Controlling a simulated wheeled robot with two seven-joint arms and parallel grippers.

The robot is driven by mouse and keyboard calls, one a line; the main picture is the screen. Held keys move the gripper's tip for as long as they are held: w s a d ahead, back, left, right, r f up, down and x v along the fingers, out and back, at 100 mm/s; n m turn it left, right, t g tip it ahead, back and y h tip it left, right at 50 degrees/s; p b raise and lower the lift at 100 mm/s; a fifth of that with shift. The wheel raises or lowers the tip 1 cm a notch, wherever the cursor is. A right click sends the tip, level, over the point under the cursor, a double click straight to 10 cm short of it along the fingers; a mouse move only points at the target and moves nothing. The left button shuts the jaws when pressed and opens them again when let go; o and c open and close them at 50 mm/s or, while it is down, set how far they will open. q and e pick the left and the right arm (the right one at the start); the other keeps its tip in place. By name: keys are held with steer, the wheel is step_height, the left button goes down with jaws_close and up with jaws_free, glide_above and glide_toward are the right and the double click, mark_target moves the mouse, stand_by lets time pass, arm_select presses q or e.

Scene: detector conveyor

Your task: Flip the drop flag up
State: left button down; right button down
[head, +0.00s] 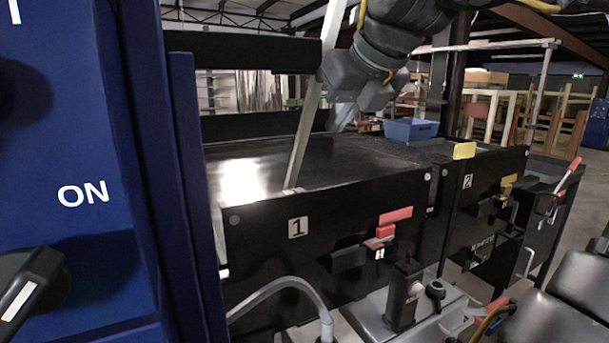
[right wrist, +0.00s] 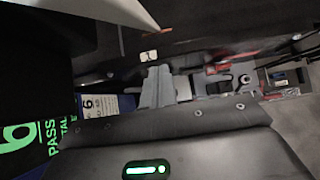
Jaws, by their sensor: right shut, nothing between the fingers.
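A red plate (head: 395,215) stands out on the black front panel marked 1, with a red block (head: 379,236) just below it. A yellow plate (head: 464,150) stands at the top edge near panel 2, with another yellow piece (head: 507,182) lower on that panel. I cannot tell for certain which of these is the drop flag. My right gripper (head: 342,112) hangs above the dark conveyor top, apart from the coloured pieces, shut and empty. Its grey fingers (right wrist: 156,86) also show in the right wrist view. My left gripper is not in view.
A blue cabinet (head: 176,200) with a black ON switch fills the left. A slanted pale bar (head: 309,130) rises from the conveyor top (head: 260,165). A blue bin (head: 411,129) stands behind. A curved grey tube (head: 290,284) lies in front of panel 1.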

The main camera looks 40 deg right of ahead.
steer(key=p+x, duration=0.3)
steer(key=x, duration=1.3)
steer(key=shift+w+f, duration=0.2)
steer(key=shift+w, duration=0.05)
steer(key=shift+w, duration=0.1)
